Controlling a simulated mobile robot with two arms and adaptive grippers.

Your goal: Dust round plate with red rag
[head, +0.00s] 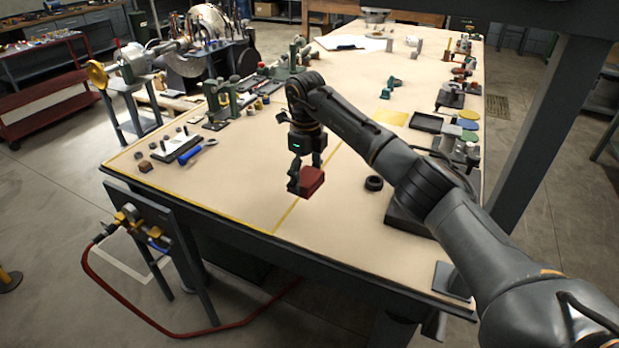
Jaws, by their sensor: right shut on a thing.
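My right gripper (305,178) reaches in from the lower right and points down over the near half of the workbench. It is shut on the red rag (313,181), a small folded dark red block of cloth. The rag appears at or just above the bench top; I cannot tell if it touches. Several flat round discs lie near the right edge of the bench, among them a blue one (467,124) and a yellow one (468,114). I cannot tell which thing is the round plate. My left gripper is not in view.
A black ring (374,183) lies right of the rag. A dark base (408,216) is partly hidden behind my arm. A blue-handled tool (197,151) and small blocks lie at left. A yellow sheet (391,118) lies farther back. The bench top (240,185) around the rag is clear.

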